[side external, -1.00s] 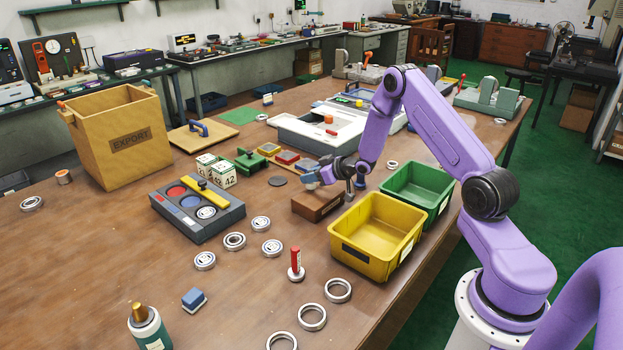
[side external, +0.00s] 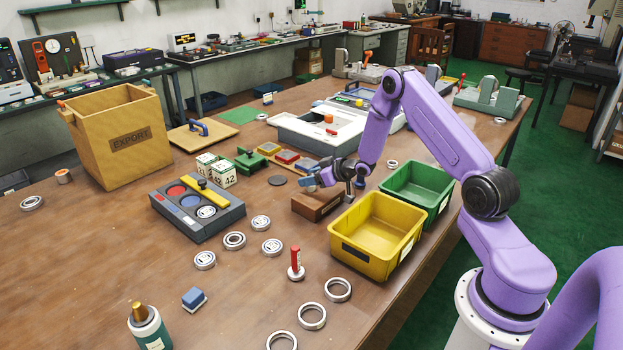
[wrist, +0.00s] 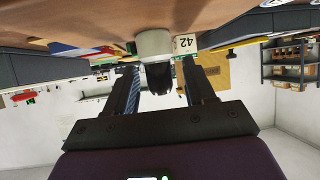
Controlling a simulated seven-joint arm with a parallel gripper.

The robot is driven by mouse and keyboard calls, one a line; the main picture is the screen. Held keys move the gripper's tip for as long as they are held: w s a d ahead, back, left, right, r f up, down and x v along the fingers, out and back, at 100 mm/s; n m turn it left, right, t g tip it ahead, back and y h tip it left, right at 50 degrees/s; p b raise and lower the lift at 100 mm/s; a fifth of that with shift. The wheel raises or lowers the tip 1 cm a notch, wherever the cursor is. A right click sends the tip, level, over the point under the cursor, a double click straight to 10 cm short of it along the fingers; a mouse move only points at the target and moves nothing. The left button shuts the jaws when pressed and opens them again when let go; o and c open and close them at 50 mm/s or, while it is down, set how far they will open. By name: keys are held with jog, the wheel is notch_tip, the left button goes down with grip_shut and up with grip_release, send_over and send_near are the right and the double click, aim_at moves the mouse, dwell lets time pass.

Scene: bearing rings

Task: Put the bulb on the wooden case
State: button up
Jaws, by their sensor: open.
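The wooden case (side external: 317,205) is a brown block on the table, left of the yellow bin in the side view. My gripper (side external: 318,178) is low over the case, its blue-grey fingers spread. In the wrist view my gripper (wrist: 160,82) is open, with one finger on each side of a pale, rounded thing with a dark end, which looks like the bulb (wrist: 154,44). Gaps show between it and the fingers. In the side view the bulb cannot be made out among the fingers, and its contact with the case is unclear.
Yellow (side external: 376,238) and green (side external: 416,190) bins stand right of the case. Bare table shows in front of the case.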

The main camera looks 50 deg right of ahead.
jog(key=shift+s+d+r, duration=0.1)
jog(key=shift+s+r, duration=0.15)
jog(key=shift+s, duration=0.15)
jog(key=shift+v, duration=1.25)
notch_tip(320, 180, up, 7)
jog(key=s+a+r+n+g, duration=0.2)
jog(key=a+r, duration=0.1)
jog(key=a, duration=0.9)
jog(key=s+a+r+n+g, duration=0.3)
jog(key=s+a+g, duration=0.1)
jog(key=s+a, duration=0.8)
jog(key=s+r+n+g, duration=0.1)
jog(key=s+n+g, duration=0.2)
jog(key=s, duration=1)
jog(key=s+a+r+n+g+h, duration=0.1)
jog(key=s+n+g, duration=0.1)
jog(key=s, duration=1.1)
jog(key=shift+s+r+n+g, duration=0.35)
jog(key=shift+n+g, duration=0.05)
jog(key=shift+n, duration=0.1)
